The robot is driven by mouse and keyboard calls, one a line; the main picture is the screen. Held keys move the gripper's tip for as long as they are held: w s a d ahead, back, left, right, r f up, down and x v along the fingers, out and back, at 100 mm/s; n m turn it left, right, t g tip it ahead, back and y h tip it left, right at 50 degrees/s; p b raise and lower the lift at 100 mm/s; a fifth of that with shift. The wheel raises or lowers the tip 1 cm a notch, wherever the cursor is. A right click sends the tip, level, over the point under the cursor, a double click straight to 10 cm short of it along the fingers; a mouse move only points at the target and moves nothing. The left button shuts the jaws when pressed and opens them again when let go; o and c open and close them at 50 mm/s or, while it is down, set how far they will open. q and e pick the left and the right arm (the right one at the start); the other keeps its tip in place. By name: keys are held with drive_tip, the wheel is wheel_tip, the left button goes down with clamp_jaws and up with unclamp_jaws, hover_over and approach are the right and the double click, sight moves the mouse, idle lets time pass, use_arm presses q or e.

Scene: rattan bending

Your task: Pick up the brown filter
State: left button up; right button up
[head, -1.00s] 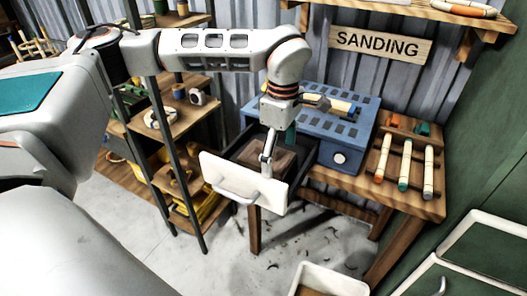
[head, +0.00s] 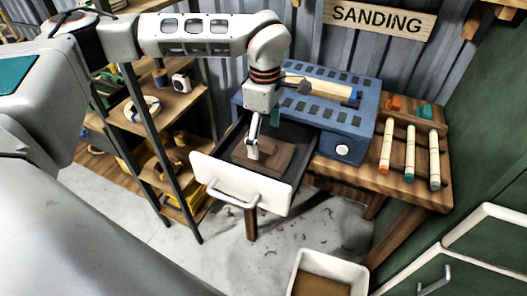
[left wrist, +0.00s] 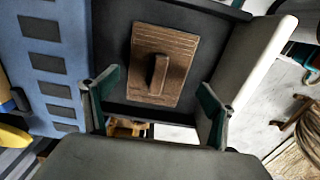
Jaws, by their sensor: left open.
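The brown filter (head: 278,157) is a flat, ribbed rectangular block with a raised bar-like grip in its middle. It lies in the open dark drawer (head: 212,165) of the blue machine. It also shows at the top centre of the left wrist view (left wrist: 178,45). My left gripper (head: 263,136) is above the drawer, pointing down, with one pale finger in front of part of the filter. In the left wrist view its teal-padded fingers (left wrist: 158,92) are spread apart and empty, on either side of the filter's raised grip. My right gripper is not in view.
The drawer's white front (head: 225,178) with its handle faces me. The blue machine (head: 310,105) stands on a wooden bench (head: 425,190) beside several sanding sticks (head: 409,158). Shelves (head: 180,100) stand at the left, a white bin (head: 340,265) at the bottom, green cabinets (head: 480,255) at the right.

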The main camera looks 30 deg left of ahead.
sight(264, 143)
use_arm(q)
drive_tip(key=shift+w+a+f, duration=0.15)
drive_tip(key=shift+f, duration=2.15)
drive_tip(key=c, duration=1)
drive_tip(key=shift+r, duration=0.1)
